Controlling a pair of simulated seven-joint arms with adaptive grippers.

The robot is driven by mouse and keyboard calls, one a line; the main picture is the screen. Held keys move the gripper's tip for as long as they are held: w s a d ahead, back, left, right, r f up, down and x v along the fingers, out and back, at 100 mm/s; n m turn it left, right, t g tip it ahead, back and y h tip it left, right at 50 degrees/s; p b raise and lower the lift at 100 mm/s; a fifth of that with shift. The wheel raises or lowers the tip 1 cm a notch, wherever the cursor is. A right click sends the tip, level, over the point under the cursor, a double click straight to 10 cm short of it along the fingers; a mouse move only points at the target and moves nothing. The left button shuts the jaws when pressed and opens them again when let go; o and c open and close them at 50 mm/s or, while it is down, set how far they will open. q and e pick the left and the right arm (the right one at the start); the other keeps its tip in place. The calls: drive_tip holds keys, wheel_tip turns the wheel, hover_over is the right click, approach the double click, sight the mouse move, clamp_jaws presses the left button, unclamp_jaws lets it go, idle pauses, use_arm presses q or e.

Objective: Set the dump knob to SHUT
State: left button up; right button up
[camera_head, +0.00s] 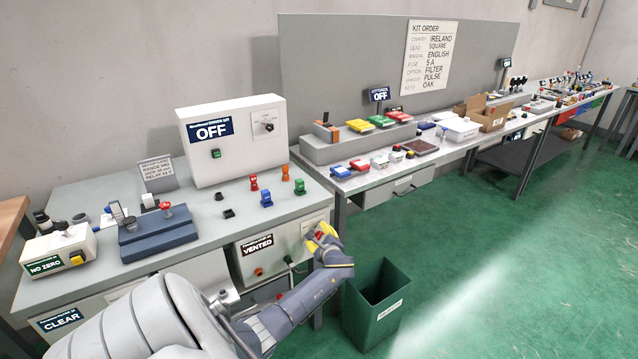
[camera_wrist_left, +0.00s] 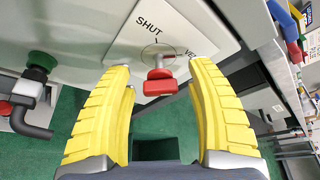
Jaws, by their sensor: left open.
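The dump knob (camera_wrist_left: 160,84) has a red grip on a short metal stem, on a white plate (camera_wrist_left: 125,48) marked SHUT and VENT in the left wrist view. I cannot tell for certain which mark it points to. A sign (camera_head: 257,244) on the bench front reads VENTED. My left gripper (camera_head: 322,238) is open at the plate. In the wrist view its yellow fingers stand on either side of the knob, with gaps visible. My right gripper is not in view.
A green bin (camera_head: 377,305) stands on the floor right of my arm. Colored pieces (camera_head: 266,198) stand on the bench above.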

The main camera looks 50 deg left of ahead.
use_arm(q)
drive_tip(key=shift+o, duration=0.2)
clamp_jaws()
idle(0.3)
drive_tip(key=n+t, duration=0.1)
drive_tip(key=n, duration=0.2)
drive_tip(key=shift+f+t+y, duration=0.1)
drive_tip(key=shift+t+y, duration=0.2)
drive_tip(key=shift+y, duration=0.1)
drive_tip(key=n, duration=0.2)
drive_tip(key=n+t+y, duration=0.1)
drive_tip(key=n, duration=0.1)
drive_tip(key=shift+n+t, duration=0.3)
drive_tip(key=n+y, duration=0.2)
drive_tip(key=n, duration=0.2)
drive_tip(key=n+y, duration=0.1)
drive_tip(key=n, duration=0.2)
drive_tip(key=shift+s+f+n+y, duration=0.1)
drive_tip(key=shift+n+y, duration=0.3)
drive_tip(key=shift+n, duration=0.8)
